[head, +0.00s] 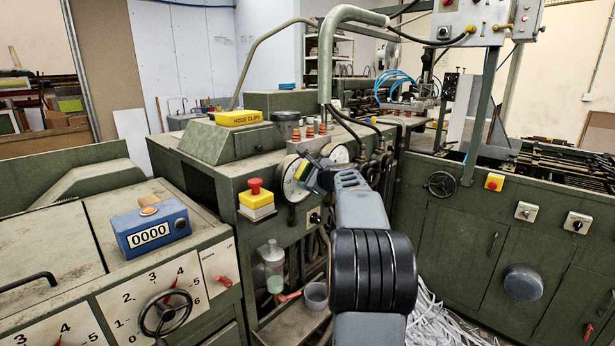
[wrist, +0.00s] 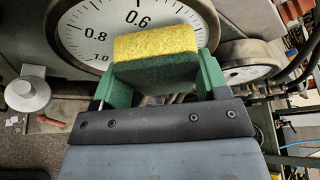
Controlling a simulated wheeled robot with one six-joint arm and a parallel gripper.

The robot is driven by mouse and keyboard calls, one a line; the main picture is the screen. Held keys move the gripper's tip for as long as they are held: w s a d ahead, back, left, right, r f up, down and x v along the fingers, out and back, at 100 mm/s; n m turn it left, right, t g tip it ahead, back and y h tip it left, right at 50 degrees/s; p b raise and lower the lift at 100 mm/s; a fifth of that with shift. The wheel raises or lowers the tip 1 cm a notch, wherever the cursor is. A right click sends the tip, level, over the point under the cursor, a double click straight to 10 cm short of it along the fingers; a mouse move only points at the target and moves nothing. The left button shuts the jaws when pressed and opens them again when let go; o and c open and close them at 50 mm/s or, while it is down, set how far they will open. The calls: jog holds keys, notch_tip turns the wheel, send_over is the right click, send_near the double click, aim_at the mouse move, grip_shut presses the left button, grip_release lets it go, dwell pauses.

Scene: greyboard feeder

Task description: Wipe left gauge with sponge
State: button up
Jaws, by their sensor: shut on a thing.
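My gripper (head: 312,173) is shut on a sponge (wrist: 155,44) with a yellow face and a dark green layer. The sponge sits between the two green fingers in the wrist view. The left gauge (head: 289,186) is a round white dial on the green machine's front. My gripper and sponge are in front of its right part in the head view. In the wrist view the left gauge (wrist: 88,32) fills the top behind the sponge, which hides part of its lower face. I cannot tell whether the sponge touches the dial.
The right gauge (head: 338,154) is just right of my gripper. A red emergency button (head: 255,186) on a yellow block stands left of the left gauge. Dark hoses (head: 362,135) run at the right.

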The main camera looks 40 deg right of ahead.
aim_at(302, 179)
jog(key=shift+w+d+p, duration=0.2)
jog(key=shift+d+p, duration=0.15)
jog(key=shift+d, duration=0.5)
jog(key=shift+w+d+p, duration=0.15)
jog(key=shift+d+p, duration=0.15)
jog(key=shift+d, duration=0.5)
jog(key=shift+a+f+b, duration=0.2)
jog(key=shift+a+b, duration=0.25)
jog(key=shift+a, duration=0.05)
jog(key=shift+s+a+r+b, duration=0.1)
jog(key=shift+s+a+b, duration=0.25)
jog(key=shift+a, duration=0.65)
jog(key=shift+s+a+b, duration=0.15)
jog(key=shift+a+b, duration=0.3)
jog(key=shift+a, duration=0.55)
jog(key=shift+s+a+r+b, duration=0.1)
jog(key=shift+s+a+b, duration=0.25)
jog(key=shift+a, duration=0.65)
jog(key=shift+s+a+b, duration=0.1)
jog(key=shift+a+b, duration=0.3)
jog(key=shift+a, duration=1.2)
jog(key=shift+f, duration=0.1)
jog(key=s+d+b, duration=0.1)
jog(key=s+b, duration=0.1)
jog(key=s, duration=0.4)
